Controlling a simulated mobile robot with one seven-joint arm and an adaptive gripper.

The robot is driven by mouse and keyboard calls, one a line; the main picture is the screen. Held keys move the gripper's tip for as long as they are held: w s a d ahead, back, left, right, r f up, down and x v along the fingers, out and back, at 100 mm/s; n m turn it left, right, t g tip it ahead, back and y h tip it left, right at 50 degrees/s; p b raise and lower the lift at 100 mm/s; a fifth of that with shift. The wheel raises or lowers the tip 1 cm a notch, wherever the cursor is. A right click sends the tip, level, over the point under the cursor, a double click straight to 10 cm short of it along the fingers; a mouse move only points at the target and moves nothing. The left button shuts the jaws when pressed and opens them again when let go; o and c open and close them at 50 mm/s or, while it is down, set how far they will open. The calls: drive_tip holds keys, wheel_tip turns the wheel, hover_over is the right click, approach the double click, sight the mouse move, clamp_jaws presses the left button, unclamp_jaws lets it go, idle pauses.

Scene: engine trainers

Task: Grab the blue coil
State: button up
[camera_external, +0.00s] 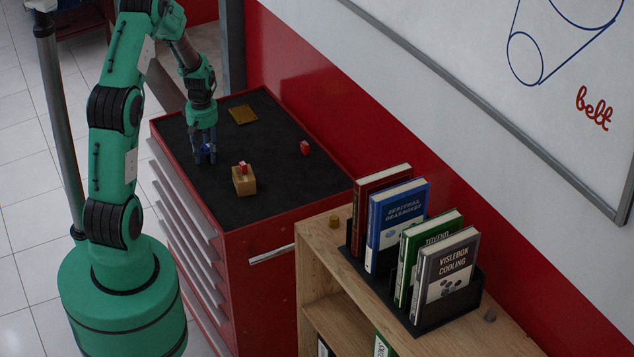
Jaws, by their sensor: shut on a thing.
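The blue coil (207,149) is small and dark blue, at the black top of the red tool cabinet (288,191). My gripper (205,158) points down over the left part of that top and is shut on the coil. The fingers hide part of the coil. I cannot tell whether the coil touches the cabinet top or is slightly above it.
A tan box (244,181) with a red piece (242,167) on it stands right of my gripper. Another red piece (305,148) and a flat yellowish plate (242,115) lie farther back. A wooden shelf (327,262) with several books stands at the right.

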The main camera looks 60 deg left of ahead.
sight(209, 147)
drive_tip(key=shift+r, duration=0.65)
wheel_tip(209, 147, up, 2)
drive_tip(key=shift+r, duration=0.15)
drive_tip(key=s+d+r, duration=0.1)
drive_tip(key=s+d, duration=1)
drive_tip(key=shift+s+d, duration=0.15)
drive_tip(key=shift+d, duration=0.05)
drive_tip(key=shift+a+r, duration=0.1)
